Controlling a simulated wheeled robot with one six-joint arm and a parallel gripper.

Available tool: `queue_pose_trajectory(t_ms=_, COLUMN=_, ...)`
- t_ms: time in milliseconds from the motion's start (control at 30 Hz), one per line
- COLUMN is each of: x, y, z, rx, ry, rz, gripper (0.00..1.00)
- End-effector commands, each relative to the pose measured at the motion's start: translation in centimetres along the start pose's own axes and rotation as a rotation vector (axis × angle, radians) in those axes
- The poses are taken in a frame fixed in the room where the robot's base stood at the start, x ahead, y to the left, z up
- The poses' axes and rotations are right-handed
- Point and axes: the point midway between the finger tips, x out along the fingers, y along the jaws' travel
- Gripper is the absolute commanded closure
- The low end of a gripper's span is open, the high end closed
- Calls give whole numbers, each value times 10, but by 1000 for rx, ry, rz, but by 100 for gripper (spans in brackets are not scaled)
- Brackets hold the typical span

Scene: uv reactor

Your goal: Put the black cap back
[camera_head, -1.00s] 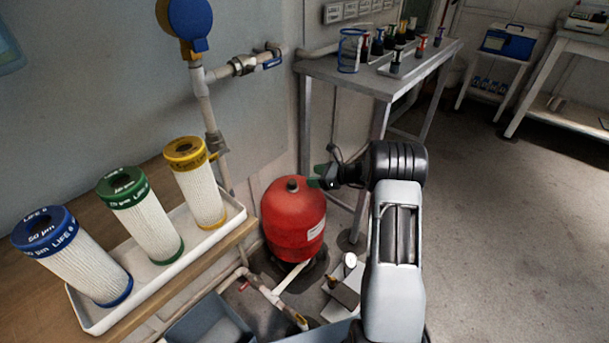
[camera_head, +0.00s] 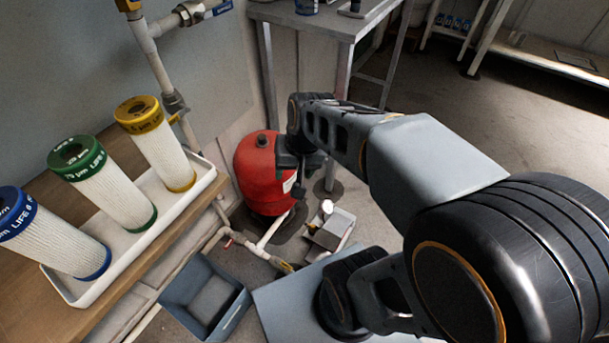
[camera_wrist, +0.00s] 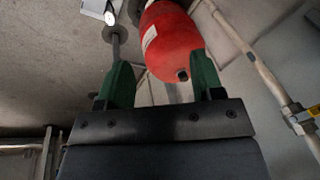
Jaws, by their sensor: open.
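The red tank (camera_head: 262,172) stands on the floor in a corner, below the bench. A small black cap (camera_head: 262,141) sits on its top. In the wrist view the tank (camera_wrist: 168,38) appears with its top end downward, and a small dark round piece (camera_wrist: 182,75) shows at that end. My gripper (camera_wrist: 161,62) is open, its two green fingers apart with nothing between them. The tank appears beyond and between the fingertips. In the head view my arm reaches to the tank's right side, and the wrist hides part of that side.
A white tray (camera_head: 59,275) with blue, green and yellow-ended filters stands on the wooden bench at left. A pipe with a valve (camera_head: 190,13) runs along the wall. A grey bin (camera_head: 172,296) and a small grey box (camera_head: 340,235) are on the floor. A metal table (camera_head: 332,23) stands behind.

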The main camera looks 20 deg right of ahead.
Motion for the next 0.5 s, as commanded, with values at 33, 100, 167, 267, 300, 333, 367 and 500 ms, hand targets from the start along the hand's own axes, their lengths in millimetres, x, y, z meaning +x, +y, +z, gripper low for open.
queue_pose_trajectory(t_ms=33, x=-4, y=4, z=9, rx=-75, ry=28, rz=32, gripper=39)
queue_pose_trajectory(t_ms=100, x=-7, y=10, z=18, rx=-160, ry=55, rz=75, gripper=39)
queue_pose_trajectory(t_ms=167, x=-9, y=13, z=22, rx=-216, ry=74, rz=102, gripper=39)
queue_pose_trajectory(t_ms=267, x=-11, y=17, z=27, rx=-270, ry=92, rz=131, gripper=39)
queue_pose_trajectory(t_ms=300, x=-11, y=18, z=28, rx=-283, ry=95, rz=138, gripper=39)
queue_pose_trajectory(t_ms=333, x=-11, y=18, z=29, rx=-289, ry=97, rz=141, gripper=39)
queue_pose_trajectory(t_ms=367, x=-11, y=19, z=29, rx=-293, ry=98, rz=143, gripper=39)
queue_pose_trajectory(t_ms=500, x=-11, y=19, z=29, rx=-295, ry=98, rz=145, gripper=39)
